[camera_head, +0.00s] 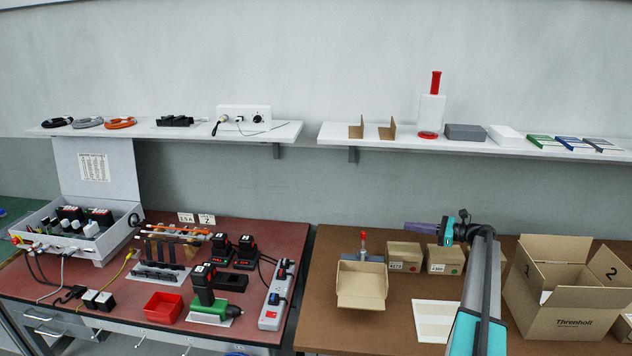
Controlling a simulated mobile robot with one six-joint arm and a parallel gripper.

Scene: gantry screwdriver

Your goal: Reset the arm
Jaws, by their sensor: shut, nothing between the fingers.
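My arm rises from the bottom right of the head view and bends left above the brown table. My gripper (412,227) is at its end, shut and empty, pointing left. It is in the air in front of the grey wall, above the small closed cartons. It appears to touch nothing. The arm hides part of the table and of a carton behind it.
An open small box (362,285) and closed cartons (404,256) stand below the gripper. A large open carton (560,290) stands right of the arm. A wall shelf (350,140) runs above.

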